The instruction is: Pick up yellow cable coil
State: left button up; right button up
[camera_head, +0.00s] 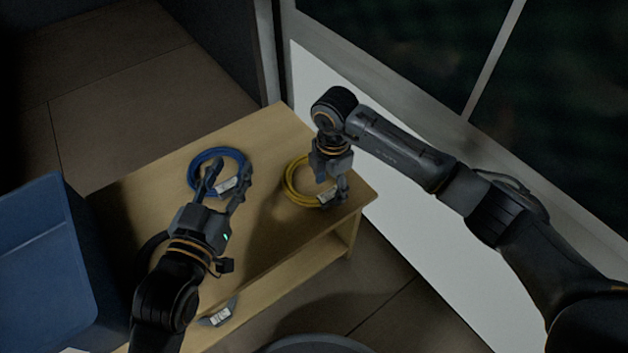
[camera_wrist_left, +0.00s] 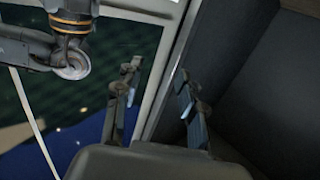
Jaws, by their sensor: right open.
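The yellow cable coil (camera_head: 288,187) lies flat near the right end of the wooden table, with a white tag on its near right side. My right gripper (camera_head: 334,188) points down over the coil's right side, its fingers by the ring and tag. It is open; I cannot tell whether it touches the coil, and the arm hides part of the ring. My left gripper (camera_head: 230,175) is open and empty, its fingers in front of the blue cable coil (camera_head: 193,176). Its spread fingers also show in the left wrist view (camera_wrist_left: 158,75).
The wooden table (camera_head: 262,130) has a lower shelf, where a dark item with a white tag (camera_head: 221,316) shows. A dark ring (camera_head: 146,252) lies partly behind my left gripper. A blue box-like thing (camera_head: 45,265) stands at left. A white wall and window are behind my right arm.

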jog(key=shift+f+b, duration=0.3)
jog(key=shift+f, duration=0.95)
pick_arm(q)
jog(key=r, duration=0.1)
jog(key=r+t, duration=0.2)
jog(key=shift+d+r+h, duration=0.3)
jog(key=shift+r+h, duration=0.1)
pick_arm(e)
jog(key=shift+c, duration=0.4)
jog(key=shift+r, duration=0.1)
grip_shut()
